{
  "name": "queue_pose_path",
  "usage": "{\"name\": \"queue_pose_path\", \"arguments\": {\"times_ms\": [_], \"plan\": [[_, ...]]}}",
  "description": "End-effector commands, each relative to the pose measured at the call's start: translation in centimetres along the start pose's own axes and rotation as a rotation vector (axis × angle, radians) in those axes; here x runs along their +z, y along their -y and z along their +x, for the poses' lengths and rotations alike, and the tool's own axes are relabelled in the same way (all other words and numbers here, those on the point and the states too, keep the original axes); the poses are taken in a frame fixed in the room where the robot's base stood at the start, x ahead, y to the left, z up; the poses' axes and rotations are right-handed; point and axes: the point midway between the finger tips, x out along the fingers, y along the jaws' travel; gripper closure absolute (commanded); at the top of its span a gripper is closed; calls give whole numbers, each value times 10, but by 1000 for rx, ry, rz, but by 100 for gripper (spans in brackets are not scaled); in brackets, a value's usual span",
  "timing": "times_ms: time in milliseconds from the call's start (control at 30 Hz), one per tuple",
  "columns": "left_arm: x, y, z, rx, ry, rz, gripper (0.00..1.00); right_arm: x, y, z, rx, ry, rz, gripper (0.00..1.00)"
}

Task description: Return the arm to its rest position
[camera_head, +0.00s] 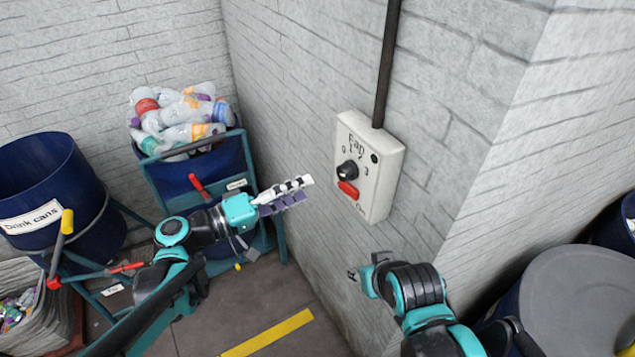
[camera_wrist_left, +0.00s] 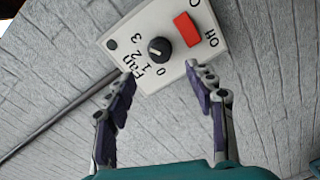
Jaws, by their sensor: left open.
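My left gripper (camera_head: 284,194) is raised in front of the wall, to the left of the fan control box (camera_head: 382,190). In the left wrist view my left gripper (camera_wrist_left: 166,90) has its two purple-padded fingers spread apart with nothing between them. The box, with a black dial (camera_wrist_left: 159,49) and a red switch (camera_wrist_left: 187,29), lies beyond the fingertips, and no contact shows. My right gripper (camera_head: 364,272) is low, below the box and near the wall. It is small and partly turned away, so its jaw state is unclear.
A blue bin of plastic bottles (camera_head: 190,180) stands behind my left arm. A blue drink cans bin (camera_head: 60,215) is at the left. A grey-lidded drum (camera_head: 585,300) is at the lower right. A dark pipe (camera_head: 387,60) runs up from the box. A yellow line (camera_head: 268,333) marks the floor.

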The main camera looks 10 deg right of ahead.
Motion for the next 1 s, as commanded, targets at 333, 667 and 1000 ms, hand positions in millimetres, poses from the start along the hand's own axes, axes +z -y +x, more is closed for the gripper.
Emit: {"name": "queue_pose_path", "arguments": {"times_ms": [333,667,1000], "plan": [[0,0,-13,0,0,0,45,0,0,0,0,0,0,60],[1,1,-13,-5,1,1,45,0,0,0,0,0,0,60],[70,87,-68,-541,70,86,45,16,0,22,0,0,0,60]]}}
